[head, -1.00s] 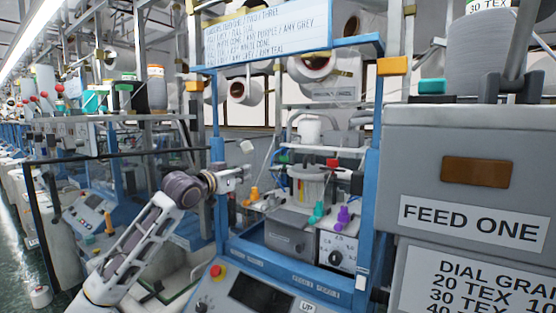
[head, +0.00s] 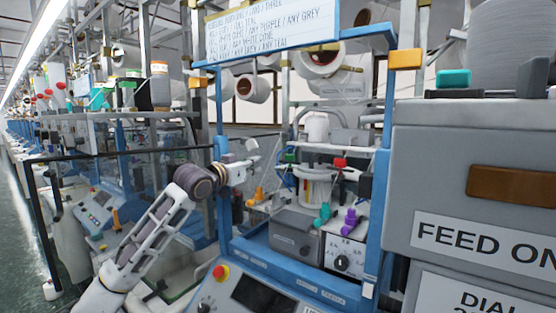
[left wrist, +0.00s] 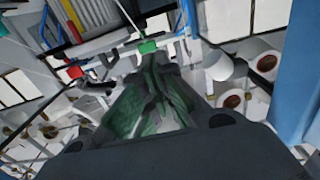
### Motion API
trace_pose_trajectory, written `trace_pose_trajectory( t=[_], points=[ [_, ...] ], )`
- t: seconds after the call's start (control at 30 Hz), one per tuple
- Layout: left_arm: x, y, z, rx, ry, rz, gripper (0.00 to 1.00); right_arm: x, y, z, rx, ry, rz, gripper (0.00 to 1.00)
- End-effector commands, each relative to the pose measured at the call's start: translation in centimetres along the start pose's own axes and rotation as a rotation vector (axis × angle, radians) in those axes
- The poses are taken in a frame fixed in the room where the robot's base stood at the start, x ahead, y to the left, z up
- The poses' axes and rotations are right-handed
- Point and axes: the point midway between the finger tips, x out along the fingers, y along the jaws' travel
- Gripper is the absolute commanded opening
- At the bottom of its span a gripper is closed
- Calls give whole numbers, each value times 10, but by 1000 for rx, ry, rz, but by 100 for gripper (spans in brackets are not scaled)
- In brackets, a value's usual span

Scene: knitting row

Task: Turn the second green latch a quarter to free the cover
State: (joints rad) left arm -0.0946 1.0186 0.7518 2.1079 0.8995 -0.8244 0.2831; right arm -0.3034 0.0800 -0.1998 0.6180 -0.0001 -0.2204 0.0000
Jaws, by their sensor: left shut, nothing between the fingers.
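A small green latch (head: 289,157) sits on the machine frame behind the blue-framed opening. A red one (head: 340,163) is to its right. In the left wrist view the green latch (left wrist: 147,46) lies just beyond my fingertips, with the red one (left wrist: 75,72) to its left. My left gripper (head: 250,164) is shut and empty, pointing right toward the green latch; it also shows in the left wrist view (left wrist: 150,62). I cannot tell whether it touches the latch. Only one green latch shows clearly, and the cover cannot be made out. My right gripper is not in view.
The blue frame (head: 377,215) borders the opening. Orange (head: 257,195), teal (head: 322,215) and purple (head: 349,221) knobs stand low inside. A control panel (head: 262,295) with a red button is in front. A grey feed box (head: 450,180) fills the right side.

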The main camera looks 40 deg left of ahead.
Motion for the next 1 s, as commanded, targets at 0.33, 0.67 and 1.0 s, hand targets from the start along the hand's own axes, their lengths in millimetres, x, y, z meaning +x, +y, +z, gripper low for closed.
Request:
trace_pose_trajectory(
  t=[0.33, 0.67, 1.0],
  points=[
    [28, 0, -2, 3, -2, 0, 0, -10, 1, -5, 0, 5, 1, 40],
    [56, 0, -2, 3, 0, 0, 0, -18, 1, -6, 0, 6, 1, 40],
    [79, 0, -2, 2, 1, 0, 0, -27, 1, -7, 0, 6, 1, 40]
  ],
)
